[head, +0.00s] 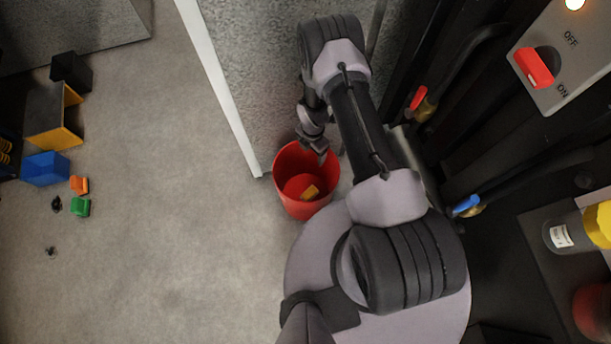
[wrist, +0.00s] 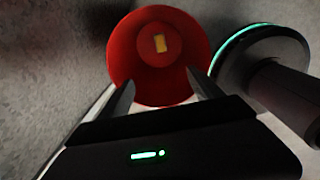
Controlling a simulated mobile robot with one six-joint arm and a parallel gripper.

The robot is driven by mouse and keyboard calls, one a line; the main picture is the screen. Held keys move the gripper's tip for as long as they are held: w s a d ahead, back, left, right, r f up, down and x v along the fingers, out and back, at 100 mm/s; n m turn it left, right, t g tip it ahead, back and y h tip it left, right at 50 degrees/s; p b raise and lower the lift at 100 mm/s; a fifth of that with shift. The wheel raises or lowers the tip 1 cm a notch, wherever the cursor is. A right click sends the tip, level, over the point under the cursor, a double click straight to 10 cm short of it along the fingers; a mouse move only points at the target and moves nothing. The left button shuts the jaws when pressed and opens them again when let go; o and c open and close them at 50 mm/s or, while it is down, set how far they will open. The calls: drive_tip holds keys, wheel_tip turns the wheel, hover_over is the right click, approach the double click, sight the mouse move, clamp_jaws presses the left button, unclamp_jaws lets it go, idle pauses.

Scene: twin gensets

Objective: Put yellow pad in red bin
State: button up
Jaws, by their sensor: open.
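The yellow pad (head: 310,192) lies inside the red bin (head: 288,165), on its bottom. In the wrist view the pad (wrist: 160,43) shows as a small yellow block near the middle of the bin floor, and the bin's red wall (wrist: 190,88) surrounds it. My gripper (head: 322,156) is above the bin's upper rim. In the wrist view the gripper (wrist: 160,88) has its two fingers spread apart, with nothing between them, pointing down at the bin. The pad is well below the fingers and apart from them.
On the floor at left are a blue bin (head: 45,169), a yellow bin (head: 55,135), a black bin (head: 72,70), an orange block (head: 79,185) and a green block (head: 80,207). A white-edged wall (head: 222,90) stands beside the red bin. Pipes with a red valve handle (head: 417,98) are at right.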

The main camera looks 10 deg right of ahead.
wheel_tip(320, 180, up, 9)
drive_tip(key=p, duration=0.2)
drive_tip(key=shift+r+p, duration=0.15)
drive_tip(key=shift+p, duration=0.15)
